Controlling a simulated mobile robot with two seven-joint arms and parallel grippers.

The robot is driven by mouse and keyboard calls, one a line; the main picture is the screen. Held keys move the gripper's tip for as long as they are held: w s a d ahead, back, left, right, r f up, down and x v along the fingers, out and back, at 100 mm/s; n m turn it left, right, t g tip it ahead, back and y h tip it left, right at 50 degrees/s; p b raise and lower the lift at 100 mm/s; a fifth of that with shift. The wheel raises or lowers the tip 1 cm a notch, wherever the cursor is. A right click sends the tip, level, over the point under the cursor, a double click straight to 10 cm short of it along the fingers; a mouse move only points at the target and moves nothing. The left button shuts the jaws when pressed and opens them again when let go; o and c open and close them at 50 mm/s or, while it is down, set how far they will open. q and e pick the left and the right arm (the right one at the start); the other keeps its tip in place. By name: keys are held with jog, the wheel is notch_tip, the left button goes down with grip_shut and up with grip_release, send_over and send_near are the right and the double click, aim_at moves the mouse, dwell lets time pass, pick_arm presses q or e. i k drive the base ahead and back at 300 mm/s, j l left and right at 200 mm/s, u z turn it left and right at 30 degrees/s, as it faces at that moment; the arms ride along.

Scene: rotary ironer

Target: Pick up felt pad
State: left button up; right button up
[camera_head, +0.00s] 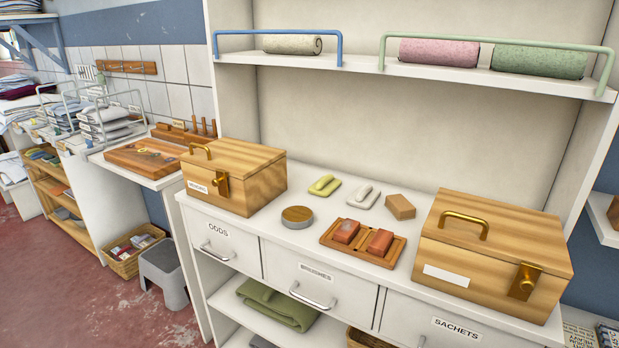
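A round disc with a brown top and a grey lower layer (297,217) lies flat on the white cabinet top (330,205). It looks most like the felt pad, though no label confirms this. It sits to the right of the left wooden box and left of the slotted wooden tray, apart from both. A folded green cloth (278,304) lies on the open shelf below the drawers. Neither of my grippers shows in the head view.
Wooden boxes (234,177) and (491,256) with brass handles flank the cabinet top. Between them are a tray with two reddish blocks (364,243), a yellow item (325,185), a white item (363,196) and a tan block (400,207). A grey stool (164,273) stands left.

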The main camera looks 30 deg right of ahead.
aim_at(365, 196)
jog(key=z, duration=1.25)
